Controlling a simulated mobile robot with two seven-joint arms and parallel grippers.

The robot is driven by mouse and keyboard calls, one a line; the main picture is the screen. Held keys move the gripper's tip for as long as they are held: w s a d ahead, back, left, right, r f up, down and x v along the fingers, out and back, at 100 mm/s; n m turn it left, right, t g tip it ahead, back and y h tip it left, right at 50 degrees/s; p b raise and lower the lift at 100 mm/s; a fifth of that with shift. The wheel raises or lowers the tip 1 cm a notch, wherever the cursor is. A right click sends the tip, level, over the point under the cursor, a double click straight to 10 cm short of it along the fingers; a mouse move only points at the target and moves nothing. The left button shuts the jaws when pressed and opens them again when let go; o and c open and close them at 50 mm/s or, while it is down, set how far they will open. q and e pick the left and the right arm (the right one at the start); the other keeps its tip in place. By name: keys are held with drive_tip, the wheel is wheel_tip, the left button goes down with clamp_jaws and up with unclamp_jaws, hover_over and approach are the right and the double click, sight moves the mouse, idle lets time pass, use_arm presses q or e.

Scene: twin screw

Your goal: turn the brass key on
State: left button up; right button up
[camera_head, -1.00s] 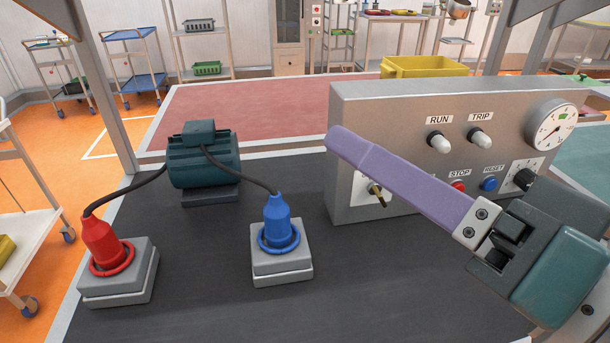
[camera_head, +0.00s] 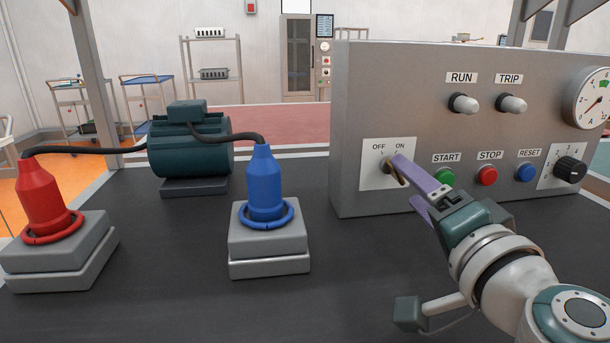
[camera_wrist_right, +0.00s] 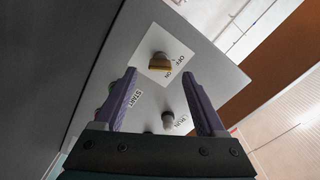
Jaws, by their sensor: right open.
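The brass key (camera_head: 392,173) sits in a white plate (camera_head: 372,179) marked OFF and ON at the left of the grey panel. Its upper end seems to lean left, toward OFF; a purple finger partly covers it in the head view. My right gripper (camera_head: 405,182) is open, its fingertips close to the key. In the right wrist view the key (camera_wrist_right: 160,62) shows just ahead of the gap between the open fingers (camera_wrist_right: 160,76). I cannot tell any contact. My left gripper is not in view.
The panel (camera_head: 345,130) also bears START (camera_head: 444,178), STOP (camera_head: 487,176) and RESET (camera_head: 526,172) buttons, two lamps, a dial knob (camera_head: 570,169) and a gauge (camera_head: 595,98). Left are a blue plug (camera_head: 265,185), a red plug (camera_head: 42,195) and a motor (camera_head: 190,145). The dark table between is clear.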

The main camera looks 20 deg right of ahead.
sight(401, 177)
drive_tip(key=shift+x, duration=1.8)
clamp_jaws()
